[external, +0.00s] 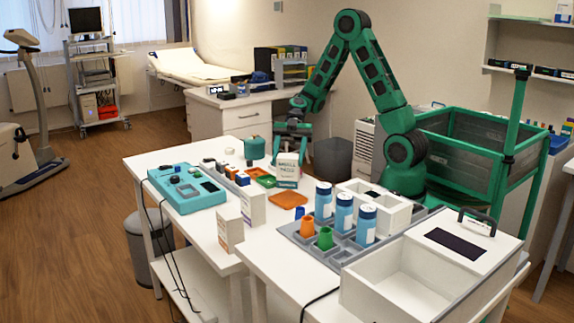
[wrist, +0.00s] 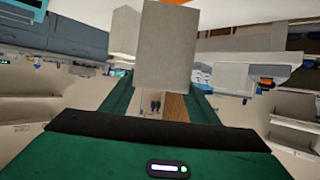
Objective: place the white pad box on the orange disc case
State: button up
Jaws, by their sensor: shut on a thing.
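The white pad box (external: 287,168), with dark lettering and a teal band at its bottom, is upright beneath my gripper (external: 291,148) over the white table. My gripper is shut on it. In the wrist view the box (wrist: 165,45) shows as a plain pale block between the green fingers. A flat orange case (external: 288,200), which looks like the orange disc case, lies on the table just in front of the box and below it in the picture. Whether the box's bottom touches the table is unclear.
A teal device (external: 187,190) is at the table's left. A grey tray (external: 295,238) with blue-white bottles and orange and green cups is to the right. Small coloured items lie behind the orange case.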

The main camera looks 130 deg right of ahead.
aim_at(288, 169)
jog(key=shift+d+f, duration=0.1)
jog(key=shift+f, duration=2)
jog(key=o, duration=1.1)
jog(key=v, duration=1.2)
jog(key=shift+f, duration=0.1)
